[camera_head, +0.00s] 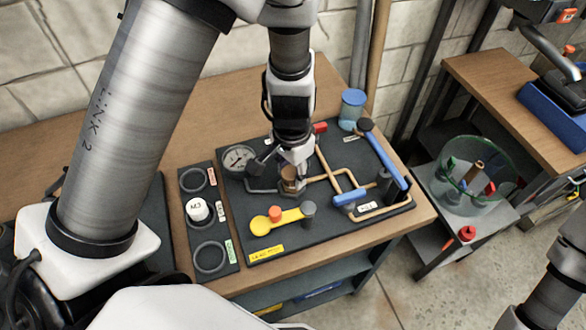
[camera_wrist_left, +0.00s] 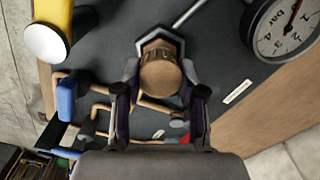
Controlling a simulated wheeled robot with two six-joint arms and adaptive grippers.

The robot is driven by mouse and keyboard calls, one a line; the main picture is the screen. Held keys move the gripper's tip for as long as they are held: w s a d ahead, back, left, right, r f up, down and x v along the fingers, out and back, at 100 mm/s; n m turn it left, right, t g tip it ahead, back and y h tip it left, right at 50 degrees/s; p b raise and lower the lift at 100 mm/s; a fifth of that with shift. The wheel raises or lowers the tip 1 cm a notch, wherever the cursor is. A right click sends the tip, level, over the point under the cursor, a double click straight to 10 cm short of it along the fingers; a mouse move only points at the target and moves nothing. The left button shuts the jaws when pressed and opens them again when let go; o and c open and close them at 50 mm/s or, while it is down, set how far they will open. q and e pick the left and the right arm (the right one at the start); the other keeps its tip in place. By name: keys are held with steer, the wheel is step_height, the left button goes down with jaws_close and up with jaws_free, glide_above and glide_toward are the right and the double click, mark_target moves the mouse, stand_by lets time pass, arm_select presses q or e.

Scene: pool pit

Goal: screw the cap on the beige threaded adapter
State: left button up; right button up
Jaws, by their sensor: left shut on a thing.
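My left gripper (camera_head: 290,168) points down over the dark board and is shut on a brown round cap (camera_head: 289,184). In the left wrist view the cap (camera_wrist_left: 161,78) sits between the two fingertips, over a dark hexagonal fitting (camera_wrist_left: 178,47) on the board. A beige part (camera_wrist_left: 157,50) shows at the cap's far edge and may be the threaded adapter. Cap and fingers hide most of it, so I cannot tell whether any thread is engaged. My right gripper is not in view.
A pressure gauge (camera_head: 238,159) stands left of the gripper. A yellow handle (camera_head: 275,222), copper pipes (camera_head: 328,172) and blue levers (camera_head: 386,155) surround the fitting. A ring holder (camera_head: 222,240) lies left. A clear green bowl (camera_head: 475,176) stands on a stand at right.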

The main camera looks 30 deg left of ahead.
arm_select(q)
steer(key=shift+w+a+f, duration=0.1)
steer(key=shift+w+f, duration=0.05)
steer(key=shift+f, duration=0.1)
stand_by(0.4)
steer(key=shift+f+b, duration=0.45)
steer(key=shift+b, duration=0.45)
stand_by(1.3)
